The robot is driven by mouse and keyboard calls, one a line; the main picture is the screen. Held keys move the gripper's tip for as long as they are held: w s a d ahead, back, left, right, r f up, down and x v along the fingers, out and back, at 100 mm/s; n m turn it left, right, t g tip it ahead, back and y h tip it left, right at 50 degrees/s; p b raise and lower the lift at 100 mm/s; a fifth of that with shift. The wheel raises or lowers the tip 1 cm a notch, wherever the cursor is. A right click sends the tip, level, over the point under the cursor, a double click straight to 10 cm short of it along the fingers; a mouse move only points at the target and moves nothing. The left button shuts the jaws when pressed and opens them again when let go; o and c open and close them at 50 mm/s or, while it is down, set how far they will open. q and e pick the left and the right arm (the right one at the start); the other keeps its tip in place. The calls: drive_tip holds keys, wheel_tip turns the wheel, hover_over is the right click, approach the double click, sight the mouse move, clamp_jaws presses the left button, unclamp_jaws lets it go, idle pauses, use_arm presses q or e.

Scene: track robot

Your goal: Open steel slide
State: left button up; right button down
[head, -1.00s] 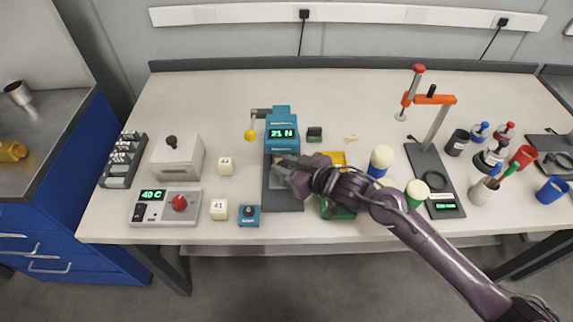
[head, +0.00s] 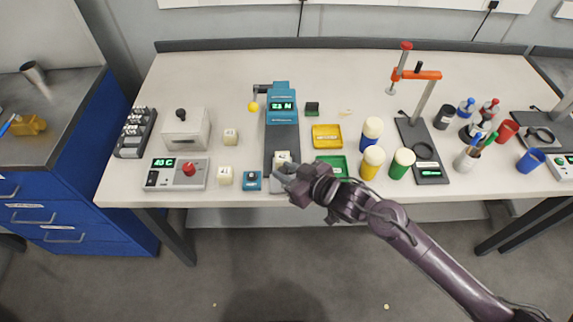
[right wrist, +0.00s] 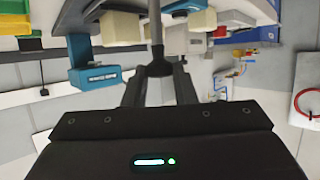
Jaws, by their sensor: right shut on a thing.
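The blue press-like device (head: 281,103) with a lit green display stands at the back of a dark grey track (head: 282,138) in the head view. The grey steel slide (head: 279,185) is at the track's near end, by the table's front edge. A whitish block (head: 282,157) shows just behind it. My right gripper (head: 286,174) is low over the slide, coming in from the right, and partly hides it. In the right wrist view my right gripper (right wrist: 158,72) is shut on a dark knob-like part, which I take as the slide's handle. My left gripper is out of view.
Left of the track are a small blue box (head: 252,181), pale cubes and a control box with a red knob (head: 189,169). Right of it are a green tray (head: 332,165), a yellow tray (head: 327,136) and several capped bottles. Free floor lies in front of the table.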

drive_tip(key=shift+s+f, duration=0.1)
drive_tip(key=shift+f, duration=0.05)
drive_tip(key=c, duration=1.5)
unclamp_jaws()
drive_tip(key=o, duration=0.3)
drive_tip(key=shift+s, duration=0.2)
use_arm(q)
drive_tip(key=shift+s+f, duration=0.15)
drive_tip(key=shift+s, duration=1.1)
use_arm(e)
drive_tip(key=shift+d, duration=0.1)
drive_tip(key=shift+s+d+r, duration=0.15)
drive_tip(key=shift+d+r, duration=0.05)
drive_tip(key=shift+d, duration=0.05)
use_arm(q)
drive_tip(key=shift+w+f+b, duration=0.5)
drive_tip(key=shift+b, duration=0.1)
use_arm(e)
drive_tip(key=v, duration=0.7)
drive_tip(key=shift+s+r, duration=0.1)
drive_tip(key=shift+r, duration=0.05)
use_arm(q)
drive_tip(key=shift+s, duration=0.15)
